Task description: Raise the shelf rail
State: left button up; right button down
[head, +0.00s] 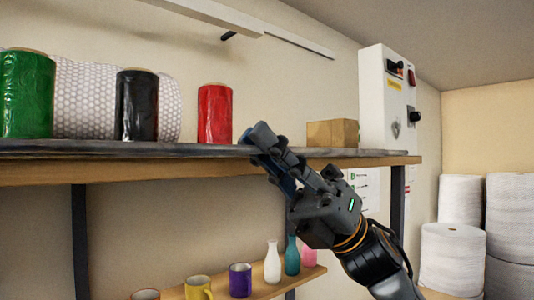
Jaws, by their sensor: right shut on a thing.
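The shelf rail appears to be the dark grey strip (120,150) along the front top edge of the wooden upper shelf (150,170). It lies low along the edge. My right gripper (257,140) comes up from the lower right, and its fingertips are at the rail, right of the red roll. It is shut on the rail; the fingers hide that part of it. My left gripper is not in view.
On the upper shelf stand a green roll (27,95), a black roll (137,105), bubble wrap (85,98), a red roll (215,113), a carton (332,133) and a grey control box (387,98). Cups and bottles (272,262) stand on a lower shelf. White rolls (453,255) stand at right.

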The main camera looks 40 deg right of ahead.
jog(key=r+m+t+h, duration=0.1)
jog(key=m+t, duration=0.1)
jog(key=m, duration=0.1)
jog(key=r+m+t+h+p, duration=0.1)
jog(key=m+t+h, duration=0.1)
jog(key=m, duration=0.2)
jog(key=w+m+t+h+p, duration=0.1)
jog(key=m+t+h, duration=0.1)
jog(key=m+t, duration=0.1)
jog(key=shift+r, duration=0.4)
jog(key=shift+m+h, duration=0.3)
jog(key=shift+m, duration=0.1)
jog(key=shift+r+m+t+h, duration=0.25)
jog(key=shift+m+t+h, duration=0.05)
jog(key=shift+w+m+h+p, duration=0.2)
jog(key=shift+m+h+p, duration=0.2)
jog(key=shift+m, duration=0.1)
jog(key=shift+w+a+r+m+t+h+p, duration=0.1)
jog(key=shift+w+r+m+t+h+p, duration=0.1)
jog(key=shift+m+h+p, duration=0.3)
jog(key=shift+w+r+m+t+h+p, duration=0.1)
jog(key=shift+w+r+m+h+p, duration=0.15)
jog(key=shift+m, duration=0.45)
jog(key=shift+s, duration=0.1)
